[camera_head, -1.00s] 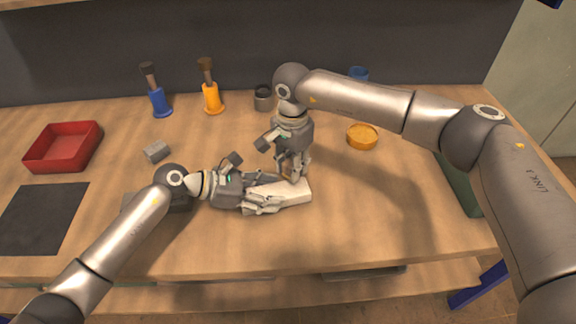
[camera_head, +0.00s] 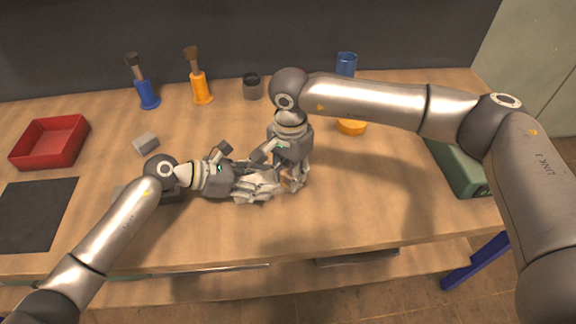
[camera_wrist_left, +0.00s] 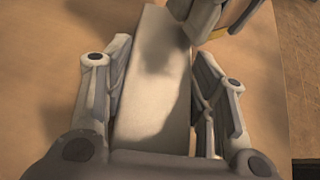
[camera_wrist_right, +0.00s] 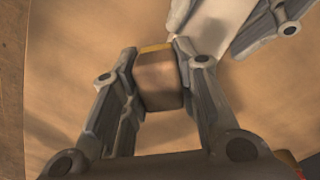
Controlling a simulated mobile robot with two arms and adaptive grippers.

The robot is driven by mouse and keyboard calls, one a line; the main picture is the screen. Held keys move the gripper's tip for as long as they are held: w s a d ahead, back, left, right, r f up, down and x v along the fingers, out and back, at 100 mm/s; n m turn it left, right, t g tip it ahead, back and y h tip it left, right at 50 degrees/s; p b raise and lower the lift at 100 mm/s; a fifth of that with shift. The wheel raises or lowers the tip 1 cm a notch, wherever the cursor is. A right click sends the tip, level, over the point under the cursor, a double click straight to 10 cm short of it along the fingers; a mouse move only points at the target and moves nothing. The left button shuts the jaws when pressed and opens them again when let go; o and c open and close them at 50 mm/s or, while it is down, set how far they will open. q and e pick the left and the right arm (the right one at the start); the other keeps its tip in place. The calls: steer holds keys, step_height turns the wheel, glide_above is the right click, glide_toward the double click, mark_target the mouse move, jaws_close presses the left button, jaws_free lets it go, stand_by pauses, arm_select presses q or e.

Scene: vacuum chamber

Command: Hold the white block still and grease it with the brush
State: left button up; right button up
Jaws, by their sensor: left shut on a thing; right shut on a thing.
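My left gripper (camera_head: 256,188) is shut on the white block (camera_wrist_left: 155,85), which lies lengthwise between its fingers in the left wrist view. My right gripper (camera_head: 293,182) is shut on a brown piece with a yellow edge (camera_wrist_right: 158,80), which looks like the brush. This brush also shows at the upper right of the left wrist view (camera_wrist_left: 240,14), close beside the block's far part. I cannot tell whether it touches the block. In the head view the grippers hide most of the block and the brush.
A blue-handled brush (camera_head: 149,95) and an orange-handled one (camera_head: 201,90) stand at the back. A red tray (camera_head: 50,140), black mat (camera_head: 36,213), grey block (camera_head: 146,144), dark cup (camera_head: 252,86), blue cup (camera_head: 346,64), orange round (camera_head: 351,127) and green case (camera_head: 460,168) surround the clear middle.

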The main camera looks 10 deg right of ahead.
steer(key=shift+w+a+f, duration=0.1)
steer(key=shift+w+a, duration=0.1)
steer(key=shift+w, duration=0.85)
steer(key=shift+w+a+f, duration=0.1)
steer(key=shift+w+a, duration=0.1)
steer(key=shift+w, duration=0.8)
steer(key=shift+w+a+f, duration=0.1)
steer(key=shift+w+a, duration=0.1)
steer(key=shift+w, duration=0.85)
step_height(320, 180, up, 6)
steer(key=shift+r, duration=0.15)
step_height(320, 180, up, 3)
steer(key=shift+f, duration=0.1)
steer(key=shift+f, duration=0.15)
steer(key=shift+s+a+f, duration=0.1)
steer(key=shift+a+f, duration=0.1)
steer(key=shift+f, duration=1.05)
steer(key=shift+w+a+f, duration=0.1)
steer(key=shift+a+f, duration=0.1)
steer(key=shift+f, duration=1)
steer(key=shift+s+a+f, duration=0.1)
steer(key=shift+a+f, duration=0.1)
steer(key=shift+f, duration=1.05)
steer(key=shift+f, duration=0.25)
